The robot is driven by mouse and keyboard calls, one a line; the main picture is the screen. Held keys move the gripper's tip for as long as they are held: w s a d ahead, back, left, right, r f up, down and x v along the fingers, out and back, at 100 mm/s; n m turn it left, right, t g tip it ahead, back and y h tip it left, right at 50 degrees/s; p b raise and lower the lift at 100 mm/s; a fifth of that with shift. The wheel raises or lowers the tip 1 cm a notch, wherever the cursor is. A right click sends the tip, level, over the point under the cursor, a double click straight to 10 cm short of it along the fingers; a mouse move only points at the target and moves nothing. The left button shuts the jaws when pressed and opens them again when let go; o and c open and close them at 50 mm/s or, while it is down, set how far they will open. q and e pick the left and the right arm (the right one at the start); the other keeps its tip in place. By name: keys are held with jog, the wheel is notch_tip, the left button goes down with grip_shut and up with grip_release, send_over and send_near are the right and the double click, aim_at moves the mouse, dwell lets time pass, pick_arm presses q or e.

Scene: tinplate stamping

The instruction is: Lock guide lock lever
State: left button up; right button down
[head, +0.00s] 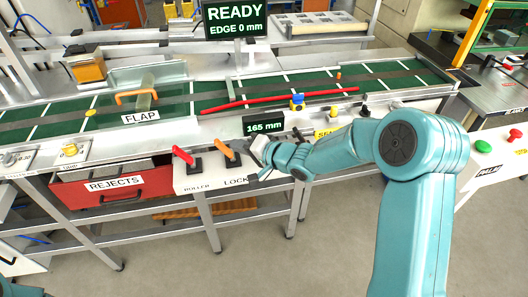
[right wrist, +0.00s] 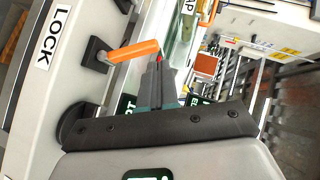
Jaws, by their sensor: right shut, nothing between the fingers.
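The guide lock lever (head: 229,149) is an orange handle on a dark pivot, on the grey panel marked LOCK below the conveyor. In the right wrist view the lever (right wrist: 134,51) sticks out from its black mount toward my fingers. My right gripper (head: 258,152) is just right of the lever in the head view. In the right wrist view my right gripper (right wrist: 157,66) is shut and empty, with its fingertips close beside the lever's free end. I cannot tell whether they touch. My left gripper is not in view.
A red roller lever (head: 183,154) stands left of the lock lever on the same panel. A display (head: 263,126) reading 165 mm stands just above. The green conveyor (head: 215,92) with a red guide bar (head: 280,99) runs behind. A red rejects drawer (head: 112,187) is at left.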

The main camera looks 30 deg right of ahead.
jog(key=v, duration=1)
jog(key=shift+s+d+r, duration=0.15)
jog(key=shift+s+r, duration=0.05)
jog(key=shift+s, duration=0.15)
jog(key=s+a+f+m+g, duration=0.1)
jog(key=s+a+f+g, duration=0.25)
jog(key=a+f, duration=0.55)
jog(key=s+a+f+g, duration=0.3)
jog(key=s+a+f, duration=0.1)
jog(key=f, duration=0.9)
jog(key=s+f+n+g+h, duration=0.1)
jog(key=s+f+n+g, duration=0.2)
jog(key=s, duration=0.5)
jog(key=s+f+n+g+h, duration=0.2)
jog(key=s+f+n+g, duration=0.1)
jog(key=s, duration=0.4)
notch_tip(320, 180, down, 3)
jog(key=shift+s+d+r+n, duration=0.15)
jog(key=shift+s+n, duration=0.2)
jog(key=shift+n, duration=0.45)
